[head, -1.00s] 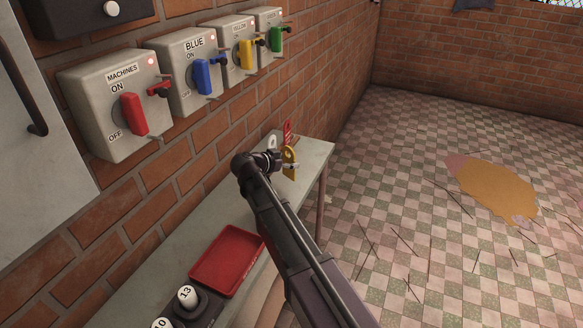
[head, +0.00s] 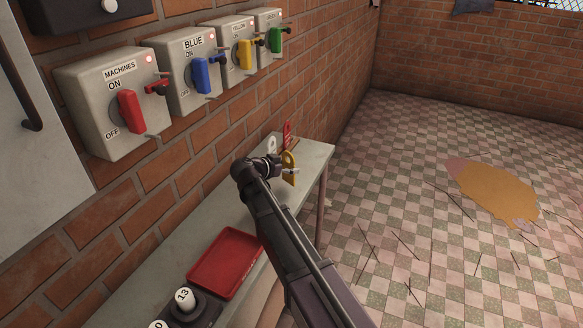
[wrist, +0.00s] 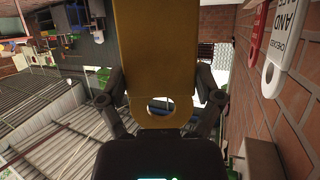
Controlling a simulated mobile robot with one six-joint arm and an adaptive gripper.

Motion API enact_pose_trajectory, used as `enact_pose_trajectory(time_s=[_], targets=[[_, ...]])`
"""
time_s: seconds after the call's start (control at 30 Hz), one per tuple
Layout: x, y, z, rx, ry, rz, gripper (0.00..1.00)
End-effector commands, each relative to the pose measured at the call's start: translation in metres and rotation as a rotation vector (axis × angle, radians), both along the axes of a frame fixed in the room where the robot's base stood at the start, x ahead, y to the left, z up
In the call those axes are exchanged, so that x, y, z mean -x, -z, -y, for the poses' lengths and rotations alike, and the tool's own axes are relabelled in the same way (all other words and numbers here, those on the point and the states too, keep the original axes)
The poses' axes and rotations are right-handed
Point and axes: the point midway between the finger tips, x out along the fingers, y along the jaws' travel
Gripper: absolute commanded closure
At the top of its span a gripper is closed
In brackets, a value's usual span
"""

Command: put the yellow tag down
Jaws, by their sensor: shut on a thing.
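My gripper (head: 284,168) is shut on the yellow tag (head: 290,173). In the head view the tag is upright beyond the wrist, over or near the far end of the grey table (head: 312,158); I cannot tell whether it touches the top. In the wrist view the yellow tag (wrist: 160,50) fills the middle between my two fingers, with its round hole near the palm. A white tag (head: 272,145) and a red tag (head: 287,132) are upright just behind it by the wall.
A red tray (head: 228,262) lies nearer on the table, beside a dark holder with numbered white pieces (head: 185,297). Switch boxes (head: 105,100) line the brick wall above. The checkered floor right of the table has an ochre stain (head: 495,190).

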Motion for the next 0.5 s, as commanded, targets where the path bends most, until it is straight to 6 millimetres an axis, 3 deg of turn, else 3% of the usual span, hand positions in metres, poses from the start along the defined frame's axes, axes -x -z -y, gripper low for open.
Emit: enact_pose_trajectory(time_s=[0.13, 0.17, 0.2, 0.5], targets=[[0.0000, 0.0008, -0.0002, 0.000, 0.000, 0.000, 0.62], [0.0000, 0.0008, -0.0002, 0.000, 0.000, 0.000, 0.13], [0.0001, 0.0007, -0.0002, 0.000, 0.000, 0.000, 0.02], [0.0002, 0.0007, -0.0003, 0.000, 0.000, 0.000, 0.00]])
